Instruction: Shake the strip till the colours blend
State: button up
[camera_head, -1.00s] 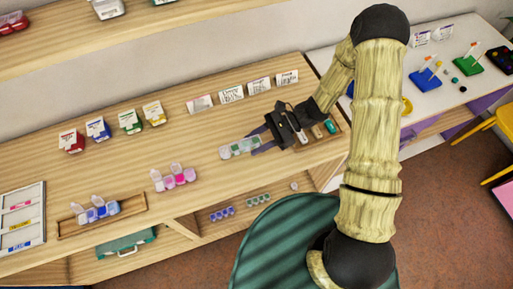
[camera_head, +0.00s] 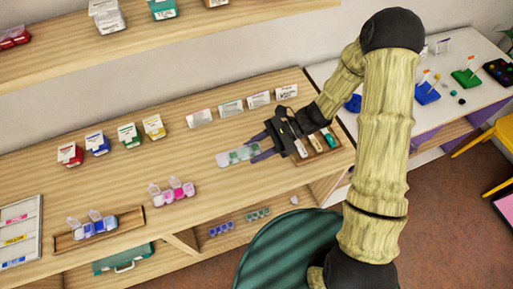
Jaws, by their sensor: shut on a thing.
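My gripper (camera_head: 257,151) is shut on a clear strip (camera_head: 238,156) with several compartments, holding it by its right end above the wooden bench. The strip lies roughly level, its left end pointing away from the gripper. Green shows in its middle and right part, and its left end looks pale. The contents are too small to tell whether the colours are blended. The gripper's dark body and fingers hide the strip's right end.
A wooden tray (camera_head: 328,155) with tools lies right of the strip. A pink strip (camera_head: 173,193) with raised lids and a tray (camera_head: 69,241) with a blue strip (camera_head: 96,228) stand to the left. Cards (camera_head: 230,108) and coloured boxes (camera_head: 127,136) line the back. Bare bench surrounds the strip.

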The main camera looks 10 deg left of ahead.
notch_tip(320, 180, up, 8)
jog(key=p, duration=0.6)
